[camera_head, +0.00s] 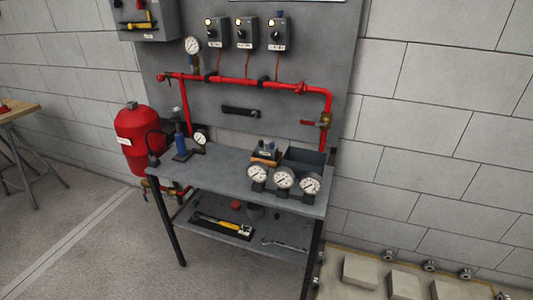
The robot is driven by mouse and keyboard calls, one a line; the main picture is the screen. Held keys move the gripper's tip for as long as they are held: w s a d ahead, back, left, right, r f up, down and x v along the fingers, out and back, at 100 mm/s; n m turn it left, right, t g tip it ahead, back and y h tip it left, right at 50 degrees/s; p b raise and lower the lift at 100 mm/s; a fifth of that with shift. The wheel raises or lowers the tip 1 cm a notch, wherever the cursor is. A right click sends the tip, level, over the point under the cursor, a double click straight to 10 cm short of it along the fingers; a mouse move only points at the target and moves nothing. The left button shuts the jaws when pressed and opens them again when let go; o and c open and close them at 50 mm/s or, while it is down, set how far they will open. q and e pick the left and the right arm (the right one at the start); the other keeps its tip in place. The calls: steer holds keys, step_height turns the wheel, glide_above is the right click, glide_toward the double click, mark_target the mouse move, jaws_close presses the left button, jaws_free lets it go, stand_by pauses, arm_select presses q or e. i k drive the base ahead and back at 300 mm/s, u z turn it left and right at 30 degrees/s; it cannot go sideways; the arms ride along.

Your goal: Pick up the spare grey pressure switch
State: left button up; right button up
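A small dark grey device with light spots on its top (267,147) stands on an orange-brown base on the grey workbench (226,170), left of an open dark grey bin (305,160). It looks like the spare pressure switch, but it is too small to be sure. Three similar grey boxes, a left one (214,34), a middle one (244,35) and a right one (278,36), are mounted on the grey back panel above the red pipe. Neither of my grippers is in view.
Three round gauges (284,178) stand along the bench's front right edge, before the grey device. A blue hand pump (180,145) with a gauge stands at the bench's left. A red tank (138,135) is left of the bench. The lower shelf holds tools. Open floor lies in front.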

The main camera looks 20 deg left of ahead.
mark_target(265, 151)
steer(key=k, duration=1.25)
steer(key=u, duration=0.8)
steer(key=i, duration=1.15)
steer(key=z, duration=0.55)
steer(key=i, duration=0.9)
steer(key=z, duration=0.9)
